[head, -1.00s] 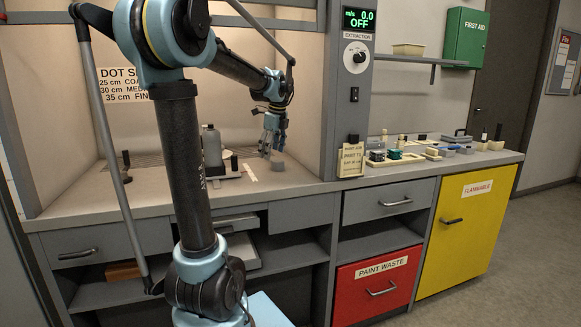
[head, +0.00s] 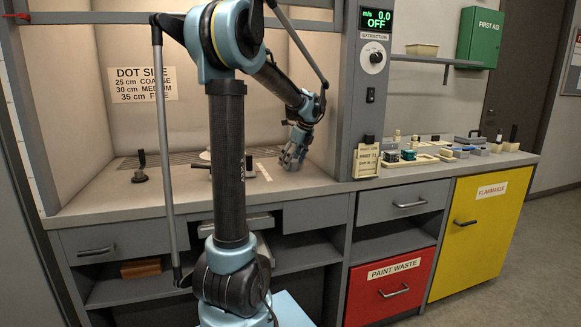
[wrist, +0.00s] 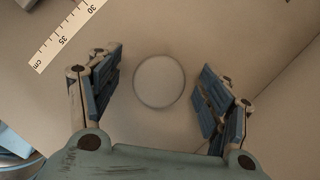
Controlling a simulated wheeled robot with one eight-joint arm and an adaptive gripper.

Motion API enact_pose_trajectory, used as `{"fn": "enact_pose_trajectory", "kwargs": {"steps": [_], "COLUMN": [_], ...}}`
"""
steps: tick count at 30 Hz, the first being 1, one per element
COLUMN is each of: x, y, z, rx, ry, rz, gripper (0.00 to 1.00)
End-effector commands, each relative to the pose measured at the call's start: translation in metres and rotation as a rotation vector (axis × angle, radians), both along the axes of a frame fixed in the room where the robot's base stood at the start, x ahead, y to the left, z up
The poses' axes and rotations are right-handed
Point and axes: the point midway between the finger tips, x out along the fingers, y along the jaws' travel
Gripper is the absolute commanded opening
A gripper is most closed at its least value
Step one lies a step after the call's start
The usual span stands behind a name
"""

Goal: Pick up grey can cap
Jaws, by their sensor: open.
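The grey can cap (wrist: 159,82) shows in the wrist view as a round grey-beige disc on the bench surface. It sits between the two fingers of my gripper (wrist: 160,66), with a gap on each side. My gripper is open and empty. In the head view my gripper (head: 290,160) points down, low over the bench inside the booth, and the cap is hidden there.
A scale strip (wrist: 68,35) lies upper left of the cap in the wrist view. In the head view, a small dark upright tool (head: 140,170) stands at the booth's left. A label stand (head: 367,158) and several small items are on the right counter.

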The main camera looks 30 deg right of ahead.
Motion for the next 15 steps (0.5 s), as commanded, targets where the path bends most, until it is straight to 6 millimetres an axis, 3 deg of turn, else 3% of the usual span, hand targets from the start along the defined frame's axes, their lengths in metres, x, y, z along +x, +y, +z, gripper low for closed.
{"fn": "enact_pose_trajectory", "kwargs": {"steps": [9, 15], "x": [0.0021, 0.0020], "y": [0.0013, 0.0012], "z": [-0.0054, -0.0052], "rx": [0.000, 0.000], "ry": [0.000, 0.000], "rz": [0.001, 0.000], "gripper": [0.72, 0.42]}}
